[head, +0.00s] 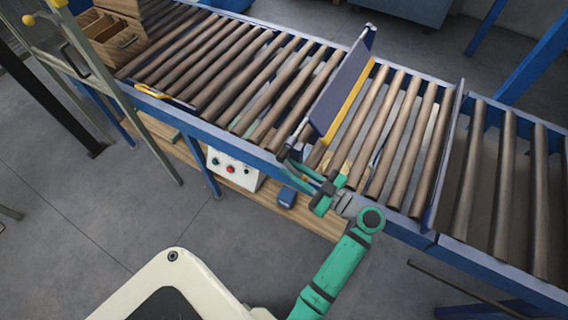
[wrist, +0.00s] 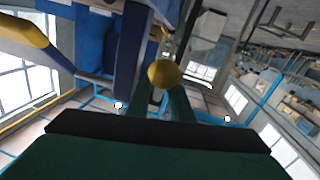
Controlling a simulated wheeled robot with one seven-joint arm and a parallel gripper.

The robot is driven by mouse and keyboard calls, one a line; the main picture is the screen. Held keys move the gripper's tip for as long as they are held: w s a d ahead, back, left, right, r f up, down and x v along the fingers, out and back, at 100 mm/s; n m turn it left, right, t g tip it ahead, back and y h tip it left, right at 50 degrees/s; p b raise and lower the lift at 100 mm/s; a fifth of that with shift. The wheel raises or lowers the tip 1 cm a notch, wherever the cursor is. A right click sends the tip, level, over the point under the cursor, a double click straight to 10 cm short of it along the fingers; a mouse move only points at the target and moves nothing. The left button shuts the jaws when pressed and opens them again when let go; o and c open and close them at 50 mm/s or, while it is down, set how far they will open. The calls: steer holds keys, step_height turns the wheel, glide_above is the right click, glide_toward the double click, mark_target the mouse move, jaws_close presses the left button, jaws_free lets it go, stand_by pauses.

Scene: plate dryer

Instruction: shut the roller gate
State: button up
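The roller gate (head: 342,85) is a dark blue panel with a yellow lower edge. It stands raised and tilted across the blue-framed roller conveyor (head: 262,155). My green gripper (head: 290,155) is at the gate's near lower end, by the front rail. In the wrist view a yellow round knob (wrist: 163,74) sits at the tips of my gripper's fingers (wrist: 160,95). The fingers stand apart with a narrow gap, and I cannot tell whether they press on the knob. The knob is hidden in the head view.
A second upright divider (head: 444,155) crosses the rollers to the right. A wooden crate (head: 108,38) sits at the far left. The floor in front is clear.

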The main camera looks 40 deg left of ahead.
steer(key=shift+s+a, duration=0.2)
steer(key=shift+a, duration=1.45)
jaws_close()
